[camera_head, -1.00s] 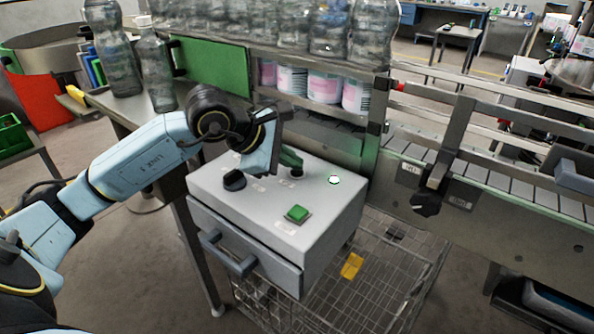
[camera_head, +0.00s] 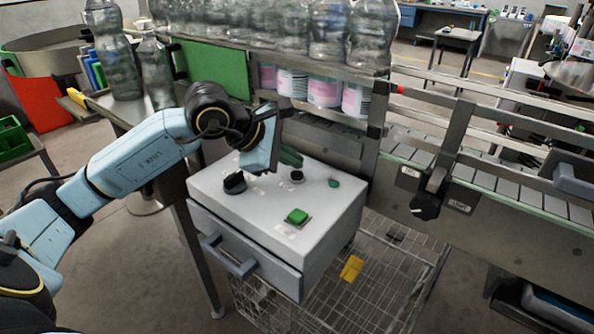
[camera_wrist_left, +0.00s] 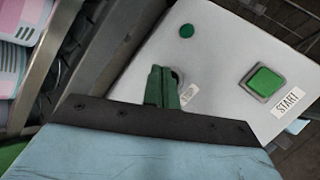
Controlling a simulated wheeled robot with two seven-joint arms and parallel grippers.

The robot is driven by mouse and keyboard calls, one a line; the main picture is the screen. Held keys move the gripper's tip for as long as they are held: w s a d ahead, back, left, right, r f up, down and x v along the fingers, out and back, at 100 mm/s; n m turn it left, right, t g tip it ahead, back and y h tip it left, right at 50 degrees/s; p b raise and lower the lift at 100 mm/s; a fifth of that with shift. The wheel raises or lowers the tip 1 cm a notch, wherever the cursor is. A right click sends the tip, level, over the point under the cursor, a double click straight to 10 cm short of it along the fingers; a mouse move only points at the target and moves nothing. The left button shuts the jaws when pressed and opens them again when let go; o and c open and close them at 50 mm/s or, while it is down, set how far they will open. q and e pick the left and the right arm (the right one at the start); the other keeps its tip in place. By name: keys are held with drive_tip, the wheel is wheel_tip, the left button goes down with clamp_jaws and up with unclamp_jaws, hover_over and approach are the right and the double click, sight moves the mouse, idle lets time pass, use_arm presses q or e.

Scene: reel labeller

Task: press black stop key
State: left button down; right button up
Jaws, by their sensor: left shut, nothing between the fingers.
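The black stop key (camera_head: 296,177) is a small round button on the top of the pale grey control box (camera_head: 262,205). My left gripper (camera_head: 290,157) has slim green fingers, shut and empty, just above and behind the stop key, seemingly clear of it. In the left wrist view the shut fingers (camera_wrist_left: 163,88) cover most of the key, beside a small white label. A green start key (camera_head: 297,216) sits nearer the box's front; it also shows in the wrist view (camera_wrist_left: 265,82). A small round lamp (camera_head: 333,183) to the right is dull green. My right gripper is out of view.
A black rotary knob (camera_head: 235,183) stands on the box's left. A drawer-like front with a handle (camera_head: 228,257) faces me. Bottles (camera_head: 330,35) and pink-labelled tubs (camera_head: 324,88) stand on shelves behind. A conveyor (camera_head: 500,185) runs at right.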

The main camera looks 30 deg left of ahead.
sight(291, 177)
use_arm(q)
drive_tip(key=shift+r, duration=0.1)
drive_tip(key=shift+r+p, duration=1.5)
drive_tip(key=shift+r, duration=1)
